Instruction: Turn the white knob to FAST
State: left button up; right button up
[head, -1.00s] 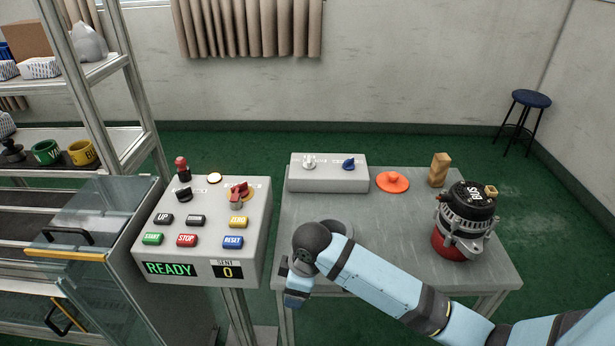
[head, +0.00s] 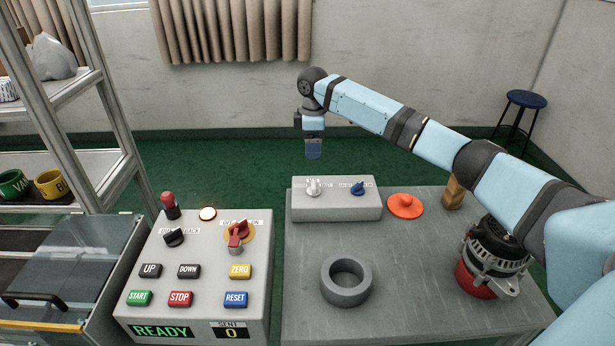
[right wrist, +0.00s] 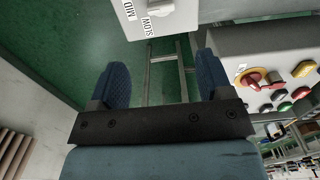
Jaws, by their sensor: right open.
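The white knob (head: 313,188) stands on the left part of the top of a low grey control box (head: 335,207) at the table's back edge. Its pointer setting is too small to read. My right gripper (head: 313,150) points down, above and behind the box, apart from the knob. In the right wrist view its two blue fingers (right wrist: 162,85) are spread with nothing between them. The box's corner (right wrist: 142,33), with a SLOW label, shows at the top there, beyond the fingertips. My left gripper is not in view.
A blue knob (head: 358,187) sits on the same box. An orange disc (head: 405,207), wooden block (head: 453,193), alternator (head: 490,262) and grey ring (head: 346,296) are on the table. A button console (head: 197,258) stands left. My right arm passes above the table's right side.

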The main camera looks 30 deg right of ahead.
aim_at(314, 188)
notch_tip(314, 188, down, 14)
jog(key=shift+s+r+b, duration=0.1)
jog(key=shift+r+b, duration=0.15)
jog(key=shift+b, duration=0.15)
jog(key=c, duration=0.9)
